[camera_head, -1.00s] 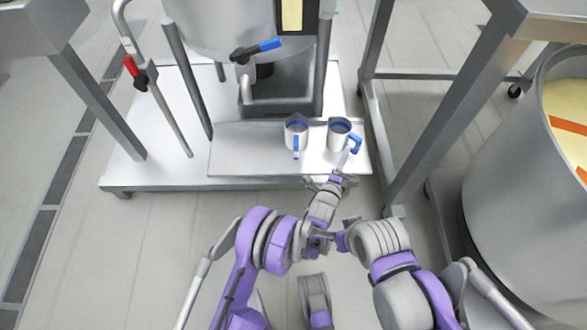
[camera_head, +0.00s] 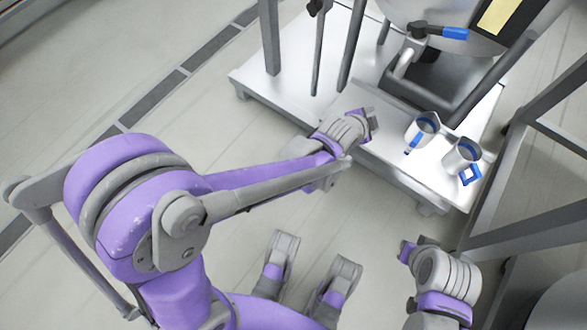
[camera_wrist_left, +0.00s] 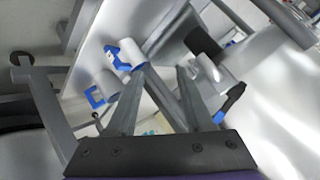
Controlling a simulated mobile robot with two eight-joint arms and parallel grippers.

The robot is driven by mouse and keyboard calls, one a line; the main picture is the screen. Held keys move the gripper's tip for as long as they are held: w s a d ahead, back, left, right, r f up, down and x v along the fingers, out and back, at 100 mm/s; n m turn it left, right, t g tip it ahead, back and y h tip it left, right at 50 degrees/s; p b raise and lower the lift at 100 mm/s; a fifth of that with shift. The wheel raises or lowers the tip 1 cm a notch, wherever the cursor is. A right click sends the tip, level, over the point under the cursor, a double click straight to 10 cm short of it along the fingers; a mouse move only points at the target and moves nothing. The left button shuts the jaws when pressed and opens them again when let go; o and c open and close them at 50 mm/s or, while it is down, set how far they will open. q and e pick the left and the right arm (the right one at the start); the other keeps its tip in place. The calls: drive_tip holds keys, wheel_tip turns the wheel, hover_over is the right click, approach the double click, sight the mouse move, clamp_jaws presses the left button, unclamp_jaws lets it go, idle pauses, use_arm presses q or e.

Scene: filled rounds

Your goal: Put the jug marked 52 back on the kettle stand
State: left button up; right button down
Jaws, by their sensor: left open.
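Two grey metal jugs with blue handles stand side by side on the front ledge of the kettle stand (camera_head: 290,95), a low pale metal platform. They are the left jug (camera_head: 421,131) and the right jug (camera_head: 461,156). No number is readable on either. Both show in the left wrist view, one nearer the top (camera_wrist_left: 131,54) and one lower left (camera_wrist_left: 107,84). My left gripper (camera_head: 372,122) is over the ledge, left of the jugs and apart from them. Its fingers are open and empty in the left wrist view (camera_wrist_left: 161,75). My right gripper (camera_head: 404,252) is in front of the stand; its fingers are unclear.
The kettle (camera_head: 395,12) rises behind the ledge, with a blue-tipped valve lever (camera_head: 440,31) above the jugs. Thin metal legs stand on the platform's left side. A metal frame (camera_head: 545,215) closes in on the right. The floor left of the stand is free.

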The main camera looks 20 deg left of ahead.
use_arm(q)
drive_tip(key=s+a+n+g+y, duration=0.1)
drive_tip(key=s+a+n, duration=0.3)
drive_tip(key=s, duration=0.5)
drive_tip(key=s+a+n+g+y, duration=0.1)
drive_tip(key=s+a+n+g, duration=0.1)
drive_tip(key=s+a+n, duration=0.2)
drive_tip(key=s+a+n+g+y, duration=0.1)
drive_tip(key=s+a+n, duration=0.3)
drive_tip(key=s+a, duration=0.5)
drive_tip(key=s+g, duration=0.1)
drive_tip(key=s, duration=0.5)
drive_tip(key=shift+a+f+g, duration=0.2)
drive_tip(key=shift+a+g, duration=0.1)
drive_tip(key=shift+a, duration=0.05)
drive_tip(key=shift+r, duration=0.1)
